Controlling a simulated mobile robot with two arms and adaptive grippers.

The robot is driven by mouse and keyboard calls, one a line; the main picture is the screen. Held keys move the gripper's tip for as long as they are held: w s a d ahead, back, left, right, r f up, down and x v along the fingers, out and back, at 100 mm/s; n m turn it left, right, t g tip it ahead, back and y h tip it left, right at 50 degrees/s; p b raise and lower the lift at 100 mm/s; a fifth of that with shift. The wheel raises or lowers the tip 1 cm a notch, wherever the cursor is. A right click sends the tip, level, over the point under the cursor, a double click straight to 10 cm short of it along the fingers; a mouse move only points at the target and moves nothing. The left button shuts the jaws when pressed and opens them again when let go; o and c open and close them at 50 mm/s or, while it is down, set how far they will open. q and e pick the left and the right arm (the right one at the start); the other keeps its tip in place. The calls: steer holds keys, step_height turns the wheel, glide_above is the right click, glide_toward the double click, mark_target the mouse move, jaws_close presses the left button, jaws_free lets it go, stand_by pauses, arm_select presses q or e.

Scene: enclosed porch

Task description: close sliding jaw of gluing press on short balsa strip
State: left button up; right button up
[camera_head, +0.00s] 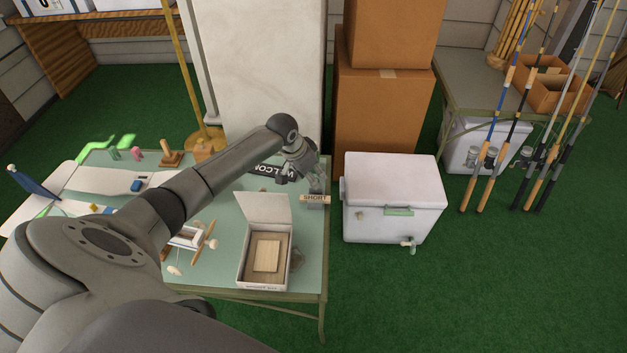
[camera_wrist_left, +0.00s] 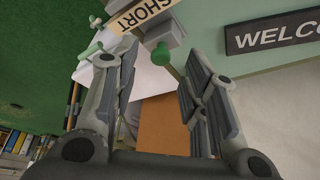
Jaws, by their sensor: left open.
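The gluing press (camera_head: 317,205) is a small grey block at the right edge of the green table, with a tan plate (camera_head: 315,198) reading SHORT. In the left wrist view the press (camera_wrist_left: 165,32) shows at the top, with the SHORT plate (camera_wrist_left: 143,14) beside it. A rod with a green knob (camera_wrist_left: 162,53) sticks out from the press. My left gripper (camera_wrist_left: 159,60) is open, its fingers on either side of the knob; I cannot tell whether they touch it. In the head view the gripper (camera_head: 314,180) is just behind the press. No separate balsa strip can be made out.
A white open box (camera_head: 243,250) with balsa pieces stands on the table (camera_head: 222,265), left of the press. A WELCOME sign (camera_head: 270,171) lies behind. A white cooler (camera_head: 390,195) and stacked cardboard boxes (camera_head: 383,110) stand close on the right. Model aeroplane parts lie at left.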

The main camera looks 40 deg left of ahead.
arm_select(q)
steer(key=shift+x, duration=1.25)
jaws_close()
